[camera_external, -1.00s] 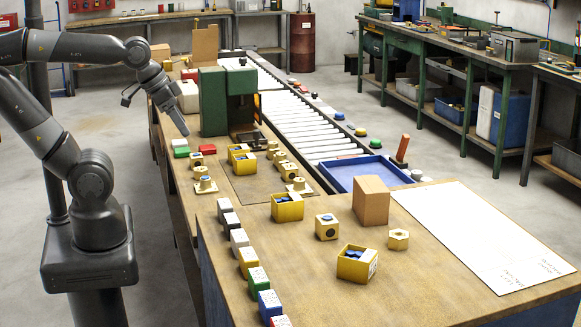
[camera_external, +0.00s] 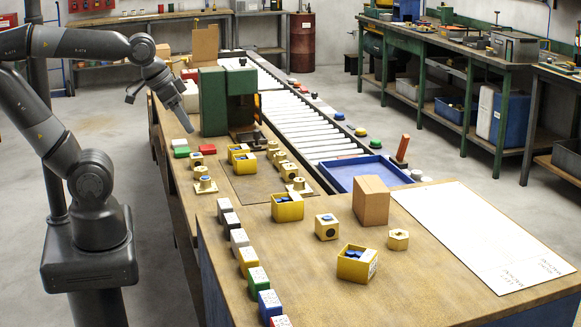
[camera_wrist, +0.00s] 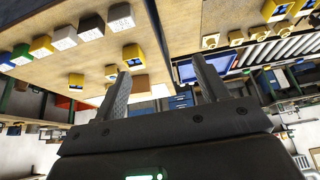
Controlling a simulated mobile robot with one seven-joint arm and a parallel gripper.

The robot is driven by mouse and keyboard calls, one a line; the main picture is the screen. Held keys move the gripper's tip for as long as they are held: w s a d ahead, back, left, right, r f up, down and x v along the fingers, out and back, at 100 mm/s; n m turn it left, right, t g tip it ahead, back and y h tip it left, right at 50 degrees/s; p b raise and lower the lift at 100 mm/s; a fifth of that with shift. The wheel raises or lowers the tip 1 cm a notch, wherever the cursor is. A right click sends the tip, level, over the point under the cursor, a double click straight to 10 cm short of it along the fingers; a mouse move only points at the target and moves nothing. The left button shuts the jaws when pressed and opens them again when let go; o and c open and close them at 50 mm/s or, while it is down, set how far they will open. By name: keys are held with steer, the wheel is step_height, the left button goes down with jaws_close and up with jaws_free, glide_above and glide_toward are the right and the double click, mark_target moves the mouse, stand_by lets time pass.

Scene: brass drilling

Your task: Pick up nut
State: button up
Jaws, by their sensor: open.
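The nut (camera_external: 398,239) is a brass-coloured hexagonal piece with a hole, lying flat on the near wooden table, right of a yellow block and in front of a cardboard box. My gripper (camera_external: 187,127) points down over the far left part of the benches, well away from the nut. In the wrist view my gripper (camera_wrist: 165,82) shows its two fingers spread apart with nothing between them. I cannot pick out the nut for certain in the wrist view.
A yellow bin (camera_external: 356,264), a yellow block (camera_external: 326,228) and a cardboard box (camera_external: 371,203) stand close around the nut. A row of coloured boxes (camera_external: 248,262) lines the left table edge. A white sheet (camera_external: 485,235) lies flat to the right.

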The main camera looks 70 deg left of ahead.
steer(key=w+d+r, duration=0.2)
steer(key=w+d, duration=0.1)
steer(key=w, duration=0.3)
steer(key=w+d+r, duration=0.2)
steer(key=w, duration=0.5)
steer(key=g, duration=0.1)
glide_above(398, 234)
steer(key=s, duration=0.3)
steer(key=shift+n, duration=0.4)
steer(key=f, duration=2)
steer(key=shift+w+d, duration=0.2)
steer(key=shift+d, duration=0.15)
steer(key=x, duration=0.5)
steer(key=shift+w+a+f, duration=0.2)
steer(key=shift+a, duration=0.15)
